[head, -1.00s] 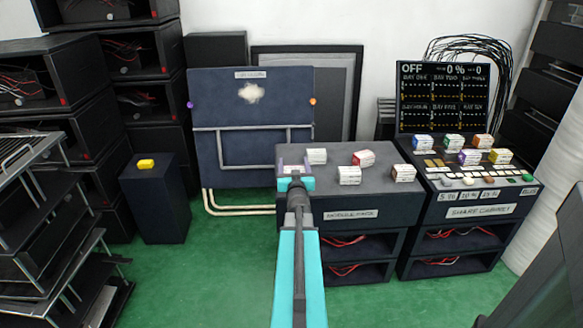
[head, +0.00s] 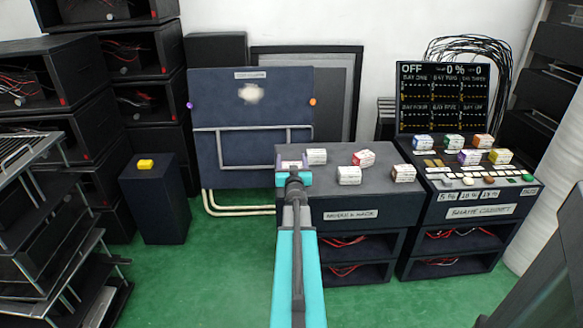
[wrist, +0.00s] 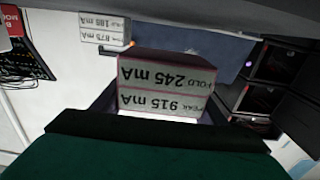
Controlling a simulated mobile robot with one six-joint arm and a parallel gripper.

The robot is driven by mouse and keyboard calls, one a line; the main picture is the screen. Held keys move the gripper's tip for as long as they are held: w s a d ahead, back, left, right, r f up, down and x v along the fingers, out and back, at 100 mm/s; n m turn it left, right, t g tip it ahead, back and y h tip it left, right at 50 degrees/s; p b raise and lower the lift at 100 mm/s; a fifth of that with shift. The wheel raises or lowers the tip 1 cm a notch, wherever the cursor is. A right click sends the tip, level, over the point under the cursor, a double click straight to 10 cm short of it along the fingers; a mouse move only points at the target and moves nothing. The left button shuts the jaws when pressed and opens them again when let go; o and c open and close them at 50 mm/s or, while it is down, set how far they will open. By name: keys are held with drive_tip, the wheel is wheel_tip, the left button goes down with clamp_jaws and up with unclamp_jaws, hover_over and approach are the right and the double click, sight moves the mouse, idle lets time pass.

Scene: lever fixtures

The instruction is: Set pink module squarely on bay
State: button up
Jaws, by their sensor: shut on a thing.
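My gripper (head: 292,166) is shut on a small box-shaped module at the left end of the module rack. The held module (wrist: 165,90) fills the middle of the wrist view, with upside-down labels reading HOLD 245 mA and PEAK 915 mA. Its upper face looks dull reddish in shade, so its pink is hard to confirm. In the head view it is mostly hidden by my gripper. The share cabinet (head: 478,211) at right carries coloured modules in its bays. One bay (head: 433,162), front left, shows bare tan pads and no module.
Several white-labelled modules stand on the module rack (head: 345,214), including a red-topped one (head: 363,158). A purple module (head: 469,157) sits right of the bare bay, a blue one (head: 422,143) behind it. A yellow block (head: 145,163) rests on a pedestal at left.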

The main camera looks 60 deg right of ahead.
drive_tip(key=shift+f, duration=1.35)
drive_tip(key=shift+f+b, duration=0.3)
drive_tip(key=shift+b, duration=0.05)
drive_tip(key=o, duration=1.1)
drive_tip(key=shift+o, duration=0.2)
drive_tip(key=shift+r+p, duration=0.15)
drive_tip(key=shift+p, duration=0.2)
drive_tip(key=shift+v, duration=5.5)
drive_tip(key=shift+s+a+r+p, duration=0.15)
drive_tip(key=shift+a+p, duration=0.1)
drive_tip(key=shift+p, duration=0.35)
drive_tip(key=p+v, duration=0.2)
drive_tip(key=p, duration=0.2)
drive_tip(key=shift+a, duration=0.1)
